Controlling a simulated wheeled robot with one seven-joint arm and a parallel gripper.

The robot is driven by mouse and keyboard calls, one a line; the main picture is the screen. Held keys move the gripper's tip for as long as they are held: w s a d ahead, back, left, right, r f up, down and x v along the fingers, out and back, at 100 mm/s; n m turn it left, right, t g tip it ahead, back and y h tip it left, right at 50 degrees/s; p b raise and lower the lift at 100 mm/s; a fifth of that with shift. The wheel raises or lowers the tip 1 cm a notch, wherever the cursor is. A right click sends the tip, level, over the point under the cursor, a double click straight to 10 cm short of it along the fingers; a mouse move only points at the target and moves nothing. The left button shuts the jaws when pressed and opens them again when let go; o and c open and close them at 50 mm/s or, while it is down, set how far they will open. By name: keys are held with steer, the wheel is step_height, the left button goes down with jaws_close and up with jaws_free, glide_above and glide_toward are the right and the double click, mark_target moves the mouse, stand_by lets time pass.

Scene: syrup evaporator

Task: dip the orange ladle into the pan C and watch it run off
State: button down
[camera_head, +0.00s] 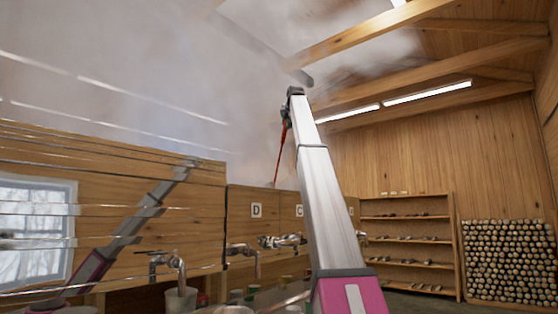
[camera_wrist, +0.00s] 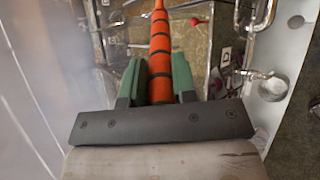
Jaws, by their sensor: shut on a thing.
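The orange ladle (camera_head: 282,150) hangs steeply from my gripper (camera_head: 287,112), high above the wooden front panels. Its handle (camera_wrist: 160,55) has black bands, and the green fingers of my gripper (camera_wrist: 158,80) are shut on it. The ladle's lower end comes down at the top edge of the panels, between the D and C labels; its bowl cannot be made out. The C label (camera_head: 299,211) is on the panel front, partly covered by my arm. The inside of pan C is hidden in the head view.
Thick steam fills the left and upper space. The D label (camera_head: 256,210) is left of C. Metal taps (camera_head: 168,266) stick out along the front, above a white bucket (camera_head: 180,300). Shelves (camera_head: 408,240) and stacked logs (camera_head: 507,260) stand at the right.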

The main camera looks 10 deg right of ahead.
steer(key=n, duration=0.4)
steer(key=shift+n, duration=0.3)
stand_by(0.3)
steer(key=n, duration=0.4)
steer(key=shift+n+h, duration=0.3)
steer(key=shift+a, duration=0.1)
